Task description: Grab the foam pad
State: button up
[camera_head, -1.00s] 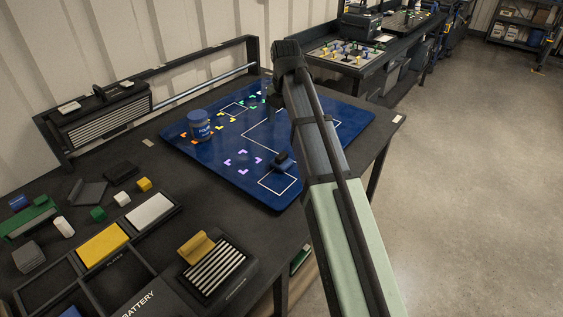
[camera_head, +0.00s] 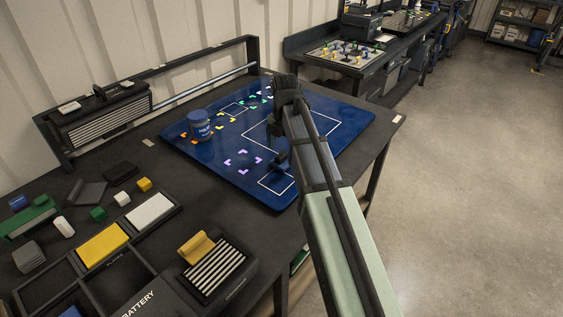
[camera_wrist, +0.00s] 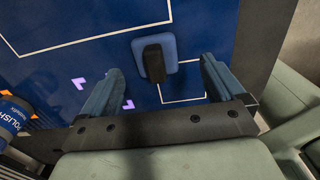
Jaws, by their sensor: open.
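The foam pad (camera_wrist: 170,45) looks like a small blue rounded square with a black block-shaped grip (camera_wrist: 153,64) on top. It lies on the blue mat in the wrist view, just beyond and between my two fingers. My gripper (camera_wrist: 162,65) is open and empty, with one finger on each side of the grip and a gap on both sides. In the head view my gripper (camera_head: 279,128) is above the mat, and the dark pad (camera_head: 283,165) shows partly behind my arm. I cannot tell the exact height of the fingertips.
The blue mat (camera_head: 215,165) has white outlines and coloured corner marks. A blue polish jar (camera_head: 200,126) stands on its left part. Trays, blocks and a striped box (camera_head: 215,268) fill the table's front left. A rail rack (camera_head: 200,85) stands behind.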

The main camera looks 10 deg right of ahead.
aim_at(281, 154)
jog(key=shift+a+f, duration=0.25)
jog(key=shift+f, duration=1)
jog(key=shift+a+f, duration=0.2)
jog(key=shift+f, duration=1)
jog(key=c, duration=1.1)
jog(key=shift+c, duration=0.2)
jog(key=shift+r, duration=0.1)
